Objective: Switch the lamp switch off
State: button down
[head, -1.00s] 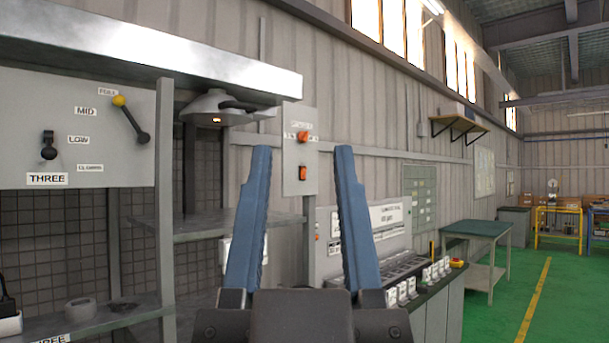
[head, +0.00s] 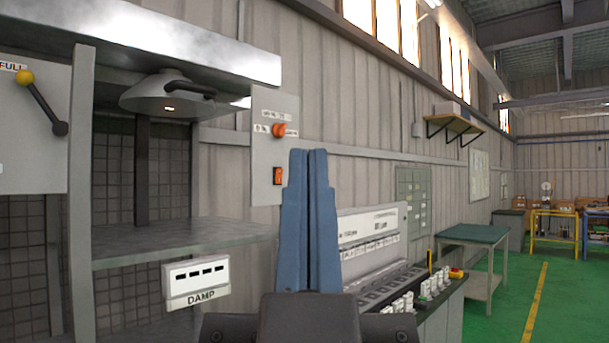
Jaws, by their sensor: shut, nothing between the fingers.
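A grey switch panel (head: 262,155) is fixed at the right end of the metal hood. It carries an orange-red knob (head: 279,130) with small labels beside it and a small orange-red rocker switch (head: 277,176) below. I cannot read which of them is the lamp switch. A cone-shaped lamp (head: 165,98) hangs under the hood, with a small bright spot on its underside. My gripper (head: 308,153) is shut and empty, its blue fingers pointing up.
A shelf (head: 180,240) runs below the lamp, with a white box labelled DAMP (head: 196,281) under it. A lever with a yellow ball (head: 24,77) is at far left. A control console (head: 372,240) stands behind the fingers. Green floor (head: 505,310) is open at right.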

aim_at(279, 171)
jog(key=i+l+z, duration=0.15)
jog(key=i, duration=1.45)
